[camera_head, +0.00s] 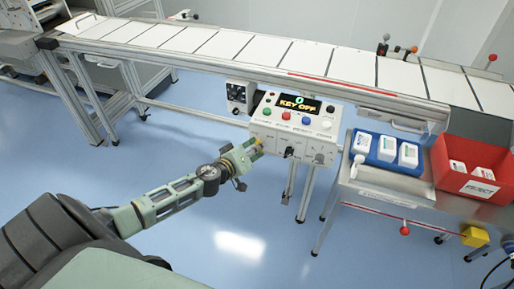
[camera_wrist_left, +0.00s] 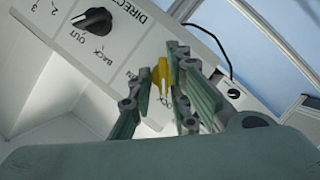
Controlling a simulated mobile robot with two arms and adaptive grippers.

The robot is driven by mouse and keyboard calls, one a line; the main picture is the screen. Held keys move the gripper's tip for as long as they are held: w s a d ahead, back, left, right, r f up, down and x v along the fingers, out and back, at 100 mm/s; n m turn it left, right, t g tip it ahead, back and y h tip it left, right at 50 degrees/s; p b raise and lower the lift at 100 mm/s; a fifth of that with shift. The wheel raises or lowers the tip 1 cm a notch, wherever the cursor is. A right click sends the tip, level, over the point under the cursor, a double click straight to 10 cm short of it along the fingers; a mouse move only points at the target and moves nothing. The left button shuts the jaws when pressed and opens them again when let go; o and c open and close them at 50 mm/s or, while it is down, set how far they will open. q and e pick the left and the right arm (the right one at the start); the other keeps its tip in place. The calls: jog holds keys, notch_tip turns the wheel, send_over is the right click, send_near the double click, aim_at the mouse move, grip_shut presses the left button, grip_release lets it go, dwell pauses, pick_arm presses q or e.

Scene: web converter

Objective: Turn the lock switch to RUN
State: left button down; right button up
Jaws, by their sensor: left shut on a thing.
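The lock switch (camera_wrist_left: 162,74) is a yellow key-like knob on the light control panel (camera_head: 268,131). My left gripper (camera_head: 257,148) is at the panel's lower left corner. In the left wrist view, the fingers of my left gripper (camera_wrist_left: 163,88) stand on both sides of the yellow switch and are shut on it. The fingers hide part of the switch and its printed labels, so its exact turn is hard to read. The panel's display (camera_head: 298,105) reads "KEY OFF" with a 0 above. My right gripper is not in view.
A black selector knob (camera_wrist_left: 93,22) labelled OUT and BACK sits beside the switch. Coloured buttons (camera_head: 285,116) line the panel. A conveyor (camera_head: 270,55) runs behind it. To the right, a metal table (camera_head: 385,185) holds a blue tray (camera_head: 372,158) and a red reject bin (camera_head: 462,152).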

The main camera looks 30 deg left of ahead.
pick_arm(q)
jog(key=shift+d, duration=0.1)
jog(key=shift+d+f+m+g+y+b, duration=0.15)
jog(key=shift+m+g+y+b, duration=0.15)
jog(key=shift+m+y, duration=1.4)
jog(key=shift+d+f+m+g+y+b, duration=0.3)
jog(key=shift+m+y, duration=0.75)
jog(key=shift+m, duration=1.3)
jog(key=shift+d+f+m+g+y+b, duration=0.15)
jog(key=shift+m+g+y, duration=0.25)
jog(key=shift+m+y, duration=1.3)
jog(key=shift+a+r+m+h, duration=0.1)
jog(key=shift+a+m+h, duration=0.05)
jog(key=shift+m+h, duration=0.25)
jog(key=c, duration=1.7)
grip_release()
jog(key=shift+r, duration=0.1)
